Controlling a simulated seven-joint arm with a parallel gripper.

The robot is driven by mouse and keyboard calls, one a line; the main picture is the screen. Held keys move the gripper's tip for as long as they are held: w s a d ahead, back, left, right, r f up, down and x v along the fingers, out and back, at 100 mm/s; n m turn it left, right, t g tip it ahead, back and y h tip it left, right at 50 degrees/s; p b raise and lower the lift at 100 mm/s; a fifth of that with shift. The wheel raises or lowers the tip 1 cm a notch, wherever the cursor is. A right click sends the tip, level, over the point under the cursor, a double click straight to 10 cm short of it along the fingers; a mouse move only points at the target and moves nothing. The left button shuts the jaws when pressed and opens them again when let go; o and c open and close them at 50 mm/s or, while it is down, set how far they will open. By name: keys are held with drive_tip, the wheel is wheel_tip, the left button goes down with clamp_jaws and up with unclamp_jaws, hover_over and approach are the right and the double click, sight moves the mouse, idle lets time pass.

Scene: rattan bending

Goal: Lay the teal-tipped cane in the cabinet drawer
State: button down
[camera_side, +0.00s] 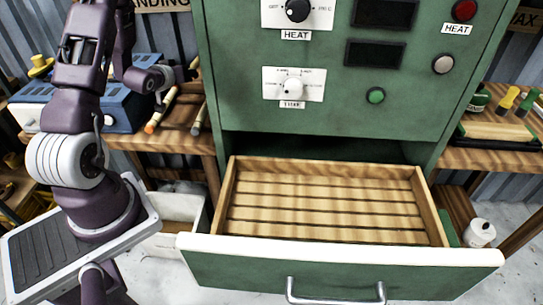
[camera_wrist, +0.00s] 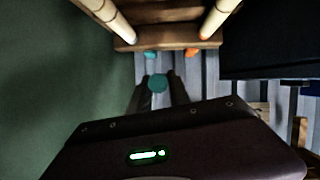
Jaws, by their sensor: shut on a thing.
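My gripper (camera_wrist: 158,92) is shut on the teal-tipped cane (camera_wrist: 158,82); the wrist view shows its round teal end between the two dark fingers. In the side view my gripper (camera_side: 166,76) is at the upper left, above the bench and left of the green cabinet (camera_side: 235,90). Most of the held cane is hidden or too small to make out there. The cabinet drawer (camera_side: 345,252) is pulled open. Its slatted wooden floor is bare.
An orange-tipped cane (camera_side: 166,107) and another cane with a bluish tip (camera_side: 197,120) lie on the wooden rack beneath my gripper. A blue box (camera_side: 118,108) stands left of them. A white bottle (camera_side: 480,233) is right of the drawer.

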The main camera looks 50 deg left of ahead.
drive_tip(key=shift+s+d+m+g+y, duration=0.1)
drive_tip(key=shift+s+m+g+y, duration=0.15)
drive_tip(key=shift+m+y, duration=0.4)
drive_tip(key=shift+m, duration=0.35)
drive_tip(key=x, duration=1.1)
drive_tip(key=shift+w+a+f, duration=0.15)
drive_tip(key=shift+a, duration=0.1)
drive_tip(key=shift+w+a, duration=0.2)
wheel_tip(320, 180, up, 9)
drive_tip(key=shift+s+d+r, duration=0.1)
drive_tip(key=shift+r, duration=0.1)
drive_tip(key=s+d+r+m+h, duration=0.1)
drive_tip(key=s+d+r, duration=1.1)
drive_tip(key=s+r, duration=0.3)
wheel_tip(320, 180, up, 3)
drive_tip(key=shift+s+d+f, duration=0.2)
drive_tip(key=shift+s+f, duration=0.05)
drive_tip(key=shift+s, duration=0.1)
drive_tip(key=shift+a, duration=0.1)
